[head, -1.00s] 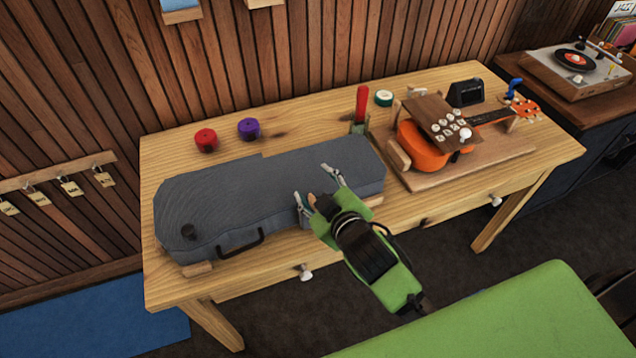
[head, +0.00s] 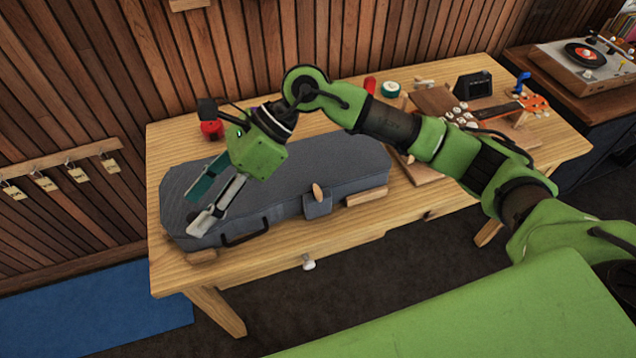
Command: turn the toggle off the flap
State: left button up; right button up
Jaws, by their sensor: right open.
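A grey instrument case (head: 345,160) lies shut on the wooden workbench. A small grey flap (head: 318,206) hangs on its front side, right of the black handle. Nothing covers either one. My right gripper (head: 197,212) is open and empty over the left end of the case, well left of the toggle and flap. Its fingers point down to the left and hide part of the case. My left gripper is not in view.
The black handle (head: 246,235) sticks out at the case's front. A red roll (head: 212,129) stands behind. My right arm crosses above the bench and partly hides the ukulele's wooden board (head: 405,178). The bench front below the flap is clear.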

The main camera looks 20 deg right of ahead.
jog(key=w+d+f+n+t+h, duration=0.1)
jog(key=w+d+f+h, duration=0.15)
jog(key=d, duration=0.35)
jog(key=w+d+f+t+h, duration=0.1)
jog(key=w+d+h, duration=0.2)
jog(key=d, duration=0.3)
jog(key=h, duration=0.5)
send_near(317, 190)
jog(key=f+p, duration=0.2)
jog(key=f, duration=0.1)
jog(key=f+p, duration=0.2)
jog(key=f, duration=0.2)
jog(key=shift+s+d+f, duration=0.15)
jog(key=shift+s+f, duration=0.05)
jog(key=shift+f+p, duration=0.3)
jog(key=shift+f, duration=0.2)
jog(key=c, duration=1.1)
